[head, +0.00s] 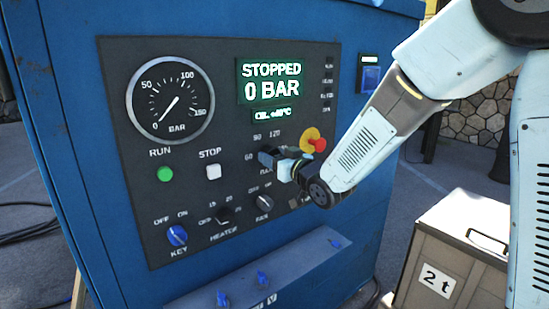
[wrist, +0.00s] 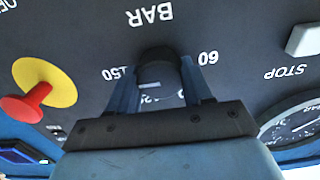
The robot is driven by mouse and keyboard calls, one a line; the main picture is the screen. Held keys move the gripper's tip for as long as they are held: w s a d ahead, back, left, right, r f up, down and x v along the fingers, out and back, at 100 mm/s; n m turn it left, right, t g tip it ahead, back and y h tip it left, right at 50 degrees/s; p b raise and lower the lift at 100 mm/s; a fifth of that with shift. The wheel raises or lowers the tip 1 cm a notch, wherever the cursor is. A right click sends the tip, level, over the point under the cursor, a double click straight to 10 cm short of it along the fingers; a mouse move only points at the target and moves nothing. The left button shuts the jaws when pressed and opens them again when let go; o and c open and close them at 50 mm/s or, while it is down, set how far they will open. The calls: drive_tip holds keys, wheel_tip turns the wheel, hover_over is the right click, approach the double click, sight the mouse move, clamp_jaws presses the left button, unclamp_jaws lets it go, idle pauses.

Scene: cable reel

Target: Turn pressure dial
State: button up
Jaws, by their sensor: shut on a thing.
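The pressure dial (wrist: 158,64) is a dark round knob on the black control panel, seen upside down in the wrist view. The labels BAR, 60 and 150 are printed around it. My gripper (wrist: 158,82) is shut on the dial, with one finger on each side. A short light mark shows on the knob between the fingers. In the head view my gripper (head: 268,158) reaches the panel under the labels 60, 90 and 120 and hides most of the dial. The display (head: 271,82) reads STOPPED and 0 BAR.
The red and yellow emergency stop (head: 313,141) sits close beside my gripper; it also shows in the wrist view (wrist: 40,92). Below are the fan knob (head: 265,201), heater knob (head: 222,214) and blue key switch (head: 177,235). A round gauge (head: 170,102) is at upper left.

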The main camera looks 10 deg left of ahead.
drive_tip(key=shift+n, duration=0.4)
drive_tip(key=shift+c, duration=0.3)
drive_tip(key=n, duration=0.5)
drive_tip(key=shift+n, duration=0.4)
drive_tip(key=n, duration=0.5)
drive_tip(key=shift+f, duration=0.1)
drive_tip(key=shift+s, duration=0.1)
drive_tip(key=o, duration=1)
drive_tip(key=shift+o, duration=0.2)
